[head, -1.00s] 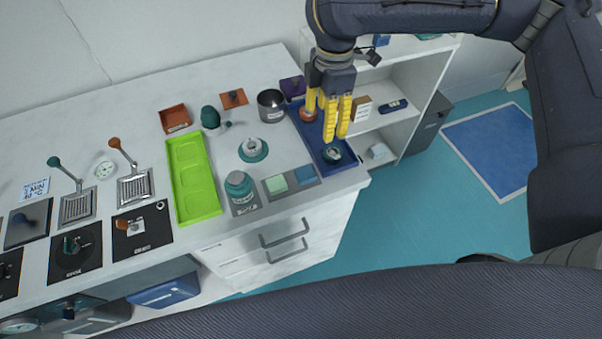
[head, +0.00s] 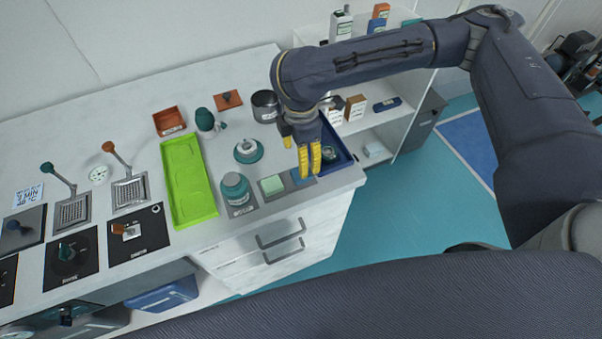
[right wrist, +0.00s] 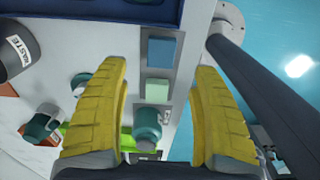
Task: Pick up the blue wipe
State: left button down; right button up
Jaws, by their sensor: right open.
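The blue wipe (right wrist: 161,52) is a flat square in a grey holder (right wrist: 147,70), beside a pale green wipe (right wrist: 157,88). In the head view the blue wipe (head: 296,178) is partly hidden behind my yellow fingers, near the counter's front right corner. My right gripper (head: 303,160) is open and empty, pointing down over the wipe. In the right wrist view its fingers (right wrist: 162,72) are spread on either side of the holder, with the blue wipe toward the fingertips. The height gap is hard to judge. My left gripper is not in view.
A teal jar (head: 235,187) stands just left of the holder. A blue tray (head: 338,157) lies behind and right of it. A green tray (head: 208,212), a teal-based item (head: 249,151) and a metal cup (head: 265,106) are nearby. The counter ends just in front.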

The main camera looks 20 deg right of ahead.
jog(key=shift+s+f, duration=0.1)
jog(key=shift+f, duration=3.75)
jog(key=shift+o, duration=0.2)
jog(key=c, duration=0.9)
jog(key=shift+c, duration=0.3)
jog(key=shift+r, duration=0.15)
notch_tip(320, 180, up, 20)
